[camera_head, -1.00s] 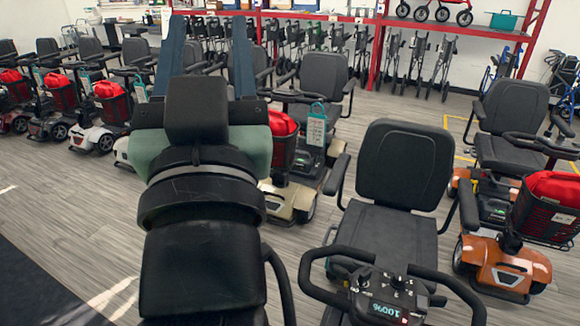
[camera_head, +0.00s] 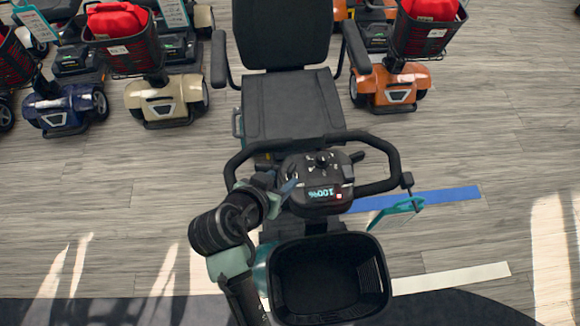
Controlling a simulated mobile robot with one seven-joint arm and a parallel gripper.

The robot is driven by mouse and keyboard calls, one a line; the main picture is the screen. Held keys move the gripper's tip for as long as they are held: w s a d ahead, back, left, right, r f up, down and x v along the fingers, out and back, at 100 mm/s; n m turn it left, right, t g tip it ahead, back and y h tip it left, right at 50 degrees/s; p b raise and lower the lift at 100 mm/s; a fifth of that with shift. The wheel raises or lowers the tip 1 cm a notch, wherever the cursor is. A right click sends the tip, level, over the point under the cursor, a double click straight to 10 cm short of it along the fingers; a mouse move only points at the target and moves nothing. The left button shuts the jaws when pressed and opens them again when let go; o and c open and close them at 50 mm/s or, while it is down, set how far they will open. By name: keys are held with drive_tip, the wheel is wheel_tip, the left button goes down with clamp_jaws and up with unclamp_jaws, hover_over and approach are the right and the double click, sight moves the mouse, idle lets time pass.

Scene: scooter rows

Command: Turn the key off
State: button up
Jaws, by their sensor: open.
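The scooter's control console (camera_head: 318,180) sits in the middle of the black loop handlebar (camera_head: 385,146). Its lit display (camera_head: 318,192) reads 100%, upside down in the picture, with a small red light at its right end. A round dark knob (camera_head: 323,158) stands on the console's far part. The key is too small or hidden to make out. My gripper (camera_head: 286,188) is at the console's left edge, with its bluish fingers pointing toward it. It is open and partly hidden by my wrist; I cannot tell whether it touches the console.
A black basket (camera_head: 330,279) is in front of the console, close to my arm. The scooter's black seat (camera_head: 290,105) is behind the handlebar. A teal tag (camera_head: 396,210) hangs from the right handlebar end. Other scooters, including an orange one (camera_head: 391,86), stand behind.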

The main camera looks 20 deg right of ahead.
sight(289, 172)
drive_tip(key=x, duration=0.7)
drive_tip(key=shift+w+f, duration=0.1)
drive_tip(key=shift+w, duration=0.1)
clamp_jaws()
